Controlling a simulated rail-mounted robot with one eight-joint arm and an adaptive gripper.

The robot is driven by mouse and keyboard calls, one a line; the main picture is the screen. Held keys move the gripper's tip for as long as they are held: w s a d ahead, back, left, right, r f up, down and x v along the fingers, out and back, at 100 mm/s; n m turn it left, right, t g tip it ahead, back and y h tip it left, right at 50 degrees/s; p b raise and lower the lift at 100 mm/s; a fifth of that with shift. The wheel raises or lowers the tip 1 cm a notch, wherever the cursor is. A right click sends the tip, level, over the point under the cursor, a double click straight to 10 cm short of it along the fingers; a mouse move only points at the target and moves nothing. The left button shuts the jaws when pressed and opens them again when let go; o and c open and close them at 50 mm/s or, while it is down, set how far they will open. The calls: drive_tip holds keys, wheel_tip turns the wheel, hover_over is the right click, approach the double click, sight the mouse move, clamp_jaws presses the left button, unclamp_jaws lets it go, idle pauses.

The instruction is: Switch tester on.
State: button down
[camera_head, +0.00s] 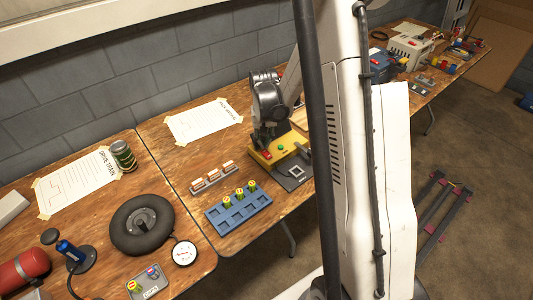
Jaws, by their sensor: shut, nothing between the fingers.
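A yellow box (271,155) with a red part on its left and a green button (280,148) on top stands on the middle table. It looks like the tester, but no label on it can be read. My gripper (264,138) is shut and empty, pointing down at the back left of the yellow box. I cannot tell whether its fingertips touch the box. A dark plate with a light square (296,171) sits at the front right of the box. My own arm hides what lies to its right.
A blue tray (222,222) with several green-and-yellow cells lies in front, beside a small rack (213,179). A paper (203,121) is taped behind. The left table holds a black wheel (141,224), a gauge (184,252), a can (123,156) and a red cylinder (24,269).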

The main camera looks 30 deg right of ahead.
drive_tip(key=shift+f+b, duration=1.2)
drive_tip(key=shift+f, duration=0.15)
idle(0.9)
drive_tip(key=shift+r, duration=0.1)
drive_tip(key=shift+r+p, duration=1.65)
drive_tip(key=shift+r, duration=1.8)
drive_tip(key=shift+a+r, duration=0.2)
drive_tip(key=shift+r, duration=0.15)
wheel_tip(320, 180, up, 9)
drive_tip(key=n+t, duration=0.1)
drive_tip(key=t, duration=0.1)
hover_over(264, 151)
drive_tip(key=s+a, duration=0.4)
drive_tip(key=a, duration=0.1)
drive_tip(key=s+a+r+n+t, duration=0.2)
drive_tip(key=s+a+r+t, duration=0.1)
drive_tip(key=s+a+r, duration=0.6)
drive_tip(key=s+a+r+n+t, duration=0.1)
drive_tip(key=s+a+r+t, duration=0.1)
drive_tip(key=s, duration=0.6)
drive_tip(key=shift+s+a+n, duration=0.3)
drive_tip(key=shift+s+a, duration=0.1)
